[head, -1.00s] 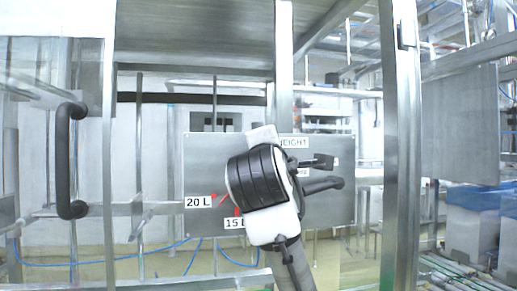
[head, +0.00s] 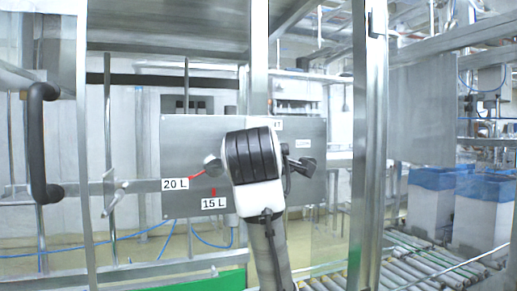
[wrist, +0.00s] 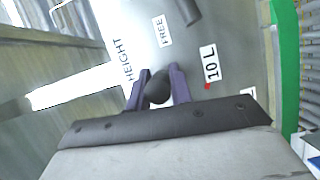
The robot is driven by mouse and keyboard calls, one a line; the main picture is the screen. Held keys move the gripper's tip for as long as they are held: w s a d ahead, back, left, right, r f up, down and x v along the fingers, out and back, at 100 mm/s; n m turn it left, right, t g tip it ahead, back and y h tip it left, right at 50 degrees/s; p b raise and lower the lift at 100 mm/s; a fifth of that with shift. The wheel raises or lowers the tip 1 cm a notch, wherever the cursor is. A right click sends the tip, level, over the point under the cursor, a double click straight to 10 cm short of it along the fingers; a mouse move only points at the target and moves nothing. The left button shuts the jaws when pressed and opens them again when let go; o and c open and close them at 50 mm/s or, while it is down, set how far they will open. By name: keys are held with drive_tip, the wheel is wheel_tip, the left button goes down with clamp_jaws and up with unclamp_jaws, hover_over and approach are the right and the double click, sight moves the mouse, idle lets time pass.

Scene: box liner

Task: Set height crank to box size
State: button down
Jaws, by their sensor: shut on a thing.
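The grey height panel (head: 185,135) stands upright behind my arm in the head view. It carries a 20 L label (head: 174,184) and a 15 L label (head: 214,203) with red marks. A round grey piece (head: 212,165) shows left of my wrist, near the 20 L mark. In the wrist view, my gripper (wrist: 160,72) has its purple fingers on both sides of a dark crank knob (wrist: 158,88), shut on it. The FREE label (wrist: 162,31) and 10 L label (wrist: 210,63) are beside it. My wrist hides the crank's middle in the head view.
A metal frame post (head: 370,140) stands right of the panel, and a black handle (head: 38,145) is at the left. Rollers (head: 410,260) and white boxes with blue liners (head: 482,210) are at the right.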

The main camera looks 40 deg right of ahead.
drive_tip(key=c, duration=1.3)
unclamp_jaws()
drive_tip(key=shift+w, duration=0.1)
drive_tip(key=shift+o, duration=0.2)
drive_tip(key=shift+a, duration=0.1)
drive_tip(key=b+v, duration=0.6)
drive_tip(key=v, duration=0.7)
drive_tip(key=shift+s, duration=0.4)
drive_tip(key=shift+a, duration=0.15)
drive_tip(key=shift+f, duration=0.1)
